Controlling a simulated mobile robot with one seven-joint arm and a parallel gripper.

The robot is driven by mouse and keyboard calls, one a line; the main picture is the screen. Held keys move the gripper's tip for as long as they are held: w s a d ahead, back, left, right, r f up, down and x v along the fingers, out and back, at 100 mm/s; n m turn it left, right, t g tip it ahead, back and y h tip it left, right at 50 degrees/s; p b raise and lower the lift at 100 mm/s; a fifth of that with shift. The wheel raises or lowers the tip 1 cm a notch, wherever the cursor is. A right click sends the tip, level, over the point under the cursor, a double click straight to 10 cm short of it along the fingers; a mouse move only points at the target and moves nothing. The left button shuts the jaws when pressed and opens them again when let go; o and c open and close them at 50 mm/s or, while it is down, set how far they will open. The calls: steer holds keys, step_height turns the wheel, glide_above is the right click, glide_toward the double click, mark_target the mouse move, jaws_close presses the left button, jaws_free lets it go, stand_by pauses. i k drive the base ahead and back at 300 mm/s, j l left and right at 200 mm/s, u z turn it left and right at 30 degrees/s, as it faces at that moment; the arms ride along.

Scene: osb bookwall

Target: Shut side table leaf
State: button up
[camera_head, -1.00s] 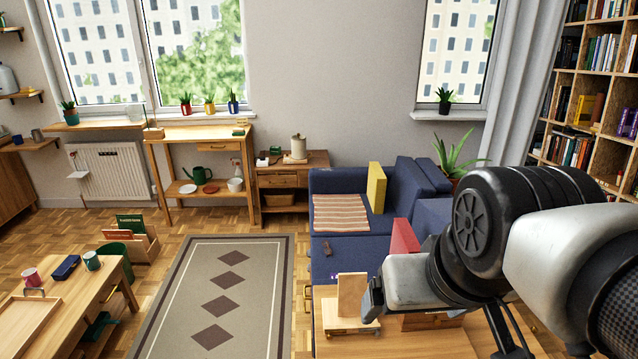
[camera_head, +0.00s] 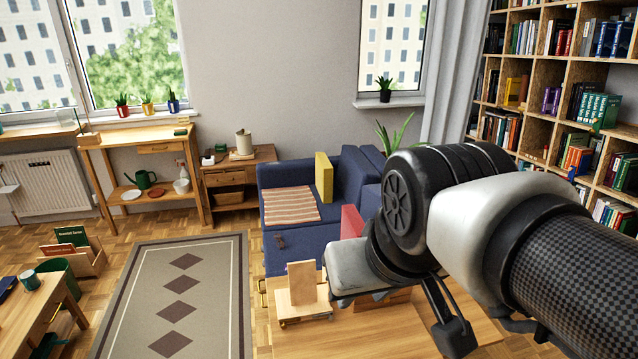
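A light wooden table top (camera_head: 420,338) is in the foreground at the bottom, partly behind my arm. Brass-coloured handles show at its left edge. I cannot tell whether a leaf is up or down there. A small wooden side table (camera_head: 262,158) stands at the back wall, left of the blue sofa; no raised leaf shows on it. My arm reaches in from the right, above the foreground table. My gripper (camera_head: 356,268) is near the wooden stand; its fingers are not clear, so open or shut cannot be told.
A wooden stand (camera_head: 302,284) with an upright block is on the foreground table's left part. Behind are the blue sofa (camera_head: 278,250) with cushions and a striped cloth. A patterned rug (camera_head: 215,300) lies to the left, clear. Bookshelves (camera_head: 545,80) fill the right.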

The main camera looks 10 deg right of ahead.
mark_target(485, 332)
steer(key=k+l, duration=0.15)
steer(key=l, duration=0.15)
steer(key=k+l+u, duration=0.1)
steer(key=l, duration=0.2)
steer(key=k+l, duration=0.2)
steer(key=l+u, duration=0.1)
steer(key=l, duration=0.3)
steer(key=k+l+u, duration=0.1)
steer(key=l, duration=0.3)
steer(key=k+l+u, duration=0.1)
steer(key=l, duration=0.3)
steer(key=k+l+u, duration=0.1)
steer(key=l, duration=0.45)
steer(key=k+l+u, duration=0.15)
steer(key=l, duration=0.4)
steer(key=i+l+u, duration=0.1)
steer(key=l, duration=0.4)
steer(key=i+l+u, duration=0.15)
steer(key=l, duration=0.35)
steer(key=l+u, duration=0.1)
steer(key=l, duration=0.4)
steer(key=i+l+u, duration=0.25)
steer(key=l, duration=0.2)
steer(key=i+l+z, duration=0.05)
